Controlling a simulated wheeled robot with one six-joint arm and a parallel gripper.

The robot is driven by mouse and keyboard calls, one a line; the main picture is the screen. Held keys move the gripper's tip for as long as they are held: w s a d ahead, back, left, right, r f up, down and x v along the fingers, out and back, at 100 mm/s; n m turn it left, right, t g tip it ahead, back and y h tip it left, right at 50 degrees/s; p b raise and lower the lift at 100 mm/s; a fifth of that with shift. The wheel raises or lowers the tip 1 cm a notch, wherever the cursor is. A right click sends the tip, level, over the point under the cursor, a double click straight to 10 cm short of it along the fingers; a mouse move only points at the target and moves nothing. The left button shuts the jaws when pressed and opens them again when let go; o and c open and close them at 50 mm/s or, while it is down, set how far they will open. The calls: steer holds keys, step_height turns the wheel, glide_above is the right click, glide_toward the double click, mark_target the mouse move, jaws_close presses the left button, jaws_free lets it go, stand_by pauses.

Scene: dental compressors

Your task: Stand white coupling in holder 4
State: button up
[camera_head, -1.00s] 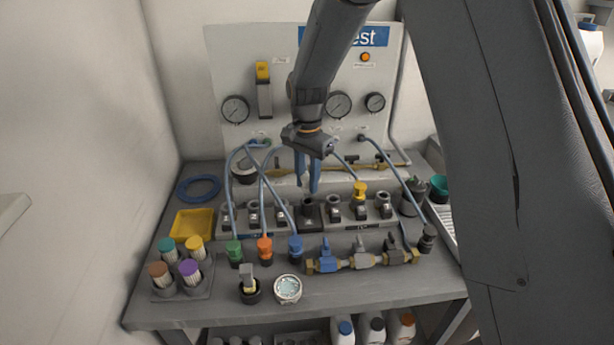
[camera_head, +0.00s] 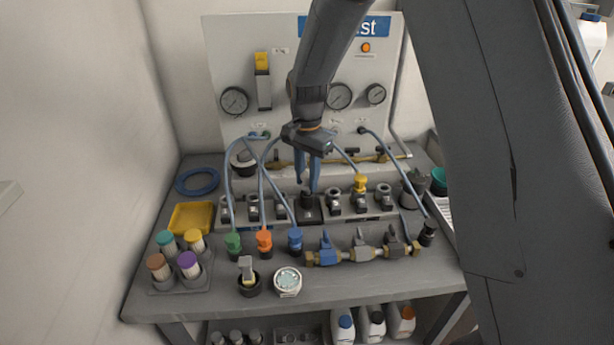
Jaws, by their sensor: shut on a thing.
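My gripper (camera_head: 307,184) points down over the middle of the holder row (camera_head: 347,217) on the bench. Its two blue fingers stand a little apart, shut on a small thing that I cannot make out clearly. The fingertips are right at the top of a dark holder (camera_head: 310,212), fourth from the left; whether they touch it is unclear. I cannot pick out a white coupling for certain. A yellow coupling (camera_head: 360,184) stands in a holder to the right of my gripper. Holder number labels are too small to read.
Green (camera_head: 233,241), orange (camera_head: 264,241) and blue (camera_head: 295,240) hose couplings stand in front of the row. A valve manifold (camera_head: 362,252), a round gauge (camera_head: 288,281) and a rack of capped tubes (camera_head: 181,280) are nearer. Hoses (camera_head: 229,178) arch close left of my gripper.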

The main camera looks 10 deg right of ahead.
steer(key=shift+f, duration=1)
steer(key=o, duration=1.2)
steer(key=shift+c, duration=0.2)
steer(key=shift+r+b, duration=1.15)
steer(key=shift+r, duration=2.8)
